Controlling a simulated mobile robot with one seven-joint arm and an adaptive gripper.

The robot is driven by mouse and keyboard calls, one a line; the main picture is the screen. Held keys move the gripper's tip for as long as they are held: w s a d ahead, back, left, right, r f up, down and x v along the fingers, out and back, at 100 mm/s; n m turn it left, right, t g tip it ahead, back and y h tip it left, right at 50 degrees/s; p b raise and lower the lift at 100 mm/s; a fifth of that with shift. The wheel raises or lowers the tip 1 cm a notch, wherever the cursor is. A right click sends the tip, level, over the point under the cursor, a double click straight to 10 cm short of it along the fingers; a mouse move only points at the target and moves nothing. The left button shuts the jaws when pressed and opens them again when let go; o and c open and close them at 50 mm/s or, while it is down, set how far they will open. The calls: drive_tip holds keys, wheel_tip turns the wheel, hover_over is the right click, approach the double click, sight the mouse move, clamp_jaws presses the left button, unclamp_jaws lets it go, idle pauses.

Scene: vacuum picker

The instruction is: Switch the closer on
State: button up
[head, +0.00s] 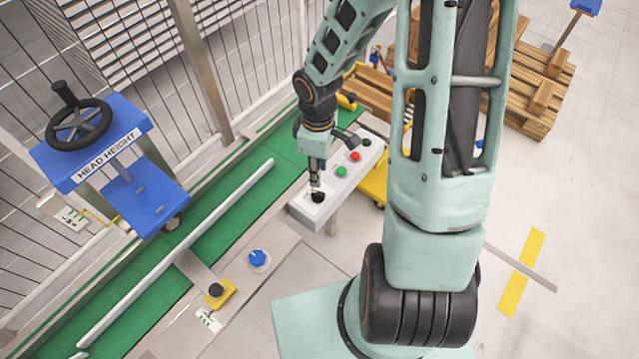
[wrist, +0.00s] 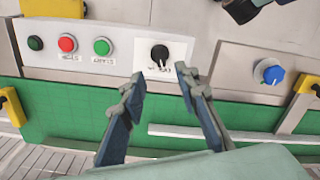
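A black rotary switch (head: 318,197) sits at the near end of a grey control box (head: 306,212). In the wrist view the black switch (wrist: 160,54) is on a white plate, with a pale line on its knob and lettering too blurred to read surely. My gripper (head: 316,182) is over this end of the box, pointing down. In the wrist view my gripper (wrist: 160,77) is open and empty, its two fingers apart. The switch shows just beyond the fingertips, roughly centred between them. I cannot tell whether a finger touches it.
Green button (head: 341,171), red button (head: 355,156) and a dark button (head: 366,142) line the same box. A green conveyor (head: 215,222) with a white rail and a blue HEAD HEIGHT stand (head: 92,140) lie left.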

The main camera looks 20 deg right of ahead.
sight(318, 193)
wheel_tip(318, 193, down, 10)
drive_tip(key=shift+r+b, duration=0.1)
drive_tip(key=shift+b, duration=0.8)
clamp_jaws()
